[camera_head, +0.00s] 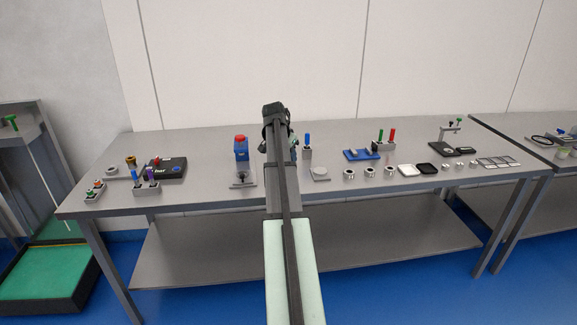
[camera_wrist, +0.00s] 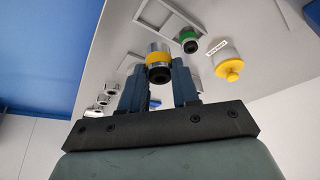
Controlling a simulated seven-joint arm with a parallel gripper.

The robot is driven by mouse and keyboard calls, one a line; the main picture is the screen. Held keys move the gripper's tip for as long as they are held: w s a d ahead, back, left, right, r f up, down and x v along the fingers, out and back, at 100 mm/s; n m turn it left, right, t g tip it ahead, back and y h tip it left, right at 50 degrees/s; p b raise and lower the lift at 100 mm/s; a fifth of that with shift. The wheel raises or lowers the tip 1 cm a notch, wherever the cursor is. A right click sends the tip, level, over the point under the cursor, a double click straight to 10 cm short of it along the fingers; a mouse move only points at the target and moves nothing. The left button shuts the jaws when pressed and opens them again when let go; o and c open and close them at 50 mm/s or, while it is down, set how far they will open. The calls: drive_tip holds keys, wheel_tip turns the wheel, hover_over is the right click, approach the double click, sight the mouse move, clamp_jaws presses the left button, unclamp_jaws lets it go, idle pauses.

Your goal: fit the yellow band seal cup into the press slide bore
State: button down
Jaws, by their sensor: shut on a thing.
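My gripper (camera_wrist: 159,82) has its two dark blue fingers on either side of the yellow band seal cup (camera_wrist: 159,57) in the wrist view. The cup has a silver body, a yellow band and a dark end towards the camera. The jaws are shut on it. In the head view my arm reaches over the middle of the bench and hides most of the gripper and the cup. I cannot make out the press slide bore for certain in either view.
In the wrist view a green-banded cup (camera_wrist: 189,41) and a yellow-capped pale container (camera_wrist: 228,65) are close by.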

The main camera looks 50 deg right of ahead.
drive_tip(key=shift+r, duration=0.5)
drive_tip(key=shift+w+a+r, duration=0.15)
drive_tip(key=shift+w+r, duration=0.05)
drive_tip(key=shift+r, duration=0.05)
drive_tip(key=w+a+n+t+y, duration=0.2)
drive_tip(key=w+a+n, duration=0.2)
drive_tip(key=w+n, duration=0.45)
drive_tip(key=w+a+n+t+y, duration=0.2)
drive_tip(key=w+a+n+t, duration=0.1)
drive_tip(key=w+n, duration=0.6)
drive_tip(key=shift+n, duration=0.25)
drive_tip(key=shift+s+a+f, duration=0.1)
drive_tip(key=shift+s+f, duration=0.1)
drive_tip(key=shift+f, duration=1.2)
drive_tip(key=shift+s+a+f, duration=0.1)
drive_tip(key=shift+s+f, duration=0.05)
drive_tip(key=shift+f, duration=1.2)
drive_tip(key=shift+s+f, duration=0.2)
drive_tip(key=shift+f, duration=1.2)
drive_tip(key=shift+f, duration=0.1)
